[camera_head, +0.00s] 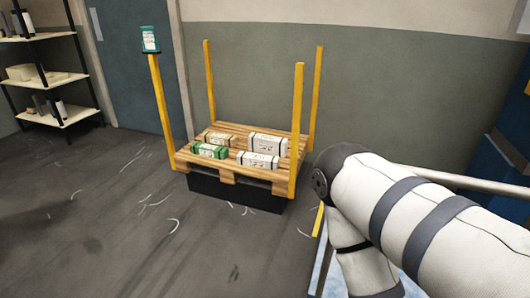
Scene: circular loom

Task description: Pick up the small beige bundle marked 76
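A wooden pallet (182,157) with yellow corner posts holds several strapped bundles. A small beige bundle (218,139) lies at the back left of the pallet. A green and white bundle (209,151) lies at the front left. A whitish bundle (268,144) is at the back right, and another whitish bundle (258,160) is at the front right. The markings are too small to read, so I cannot tell which bears 76. Neither gripper is in view; a white arm of mine comes in from the right, beside the pallet.
The yellow posts (297,130) stand up at the pallet's corners; one bears a teal sign (150,40). A shelf rack (60,78) stands at the far left, by a blue door (135,70). Floor (100,225) in front is open, with scattered pale scraps.

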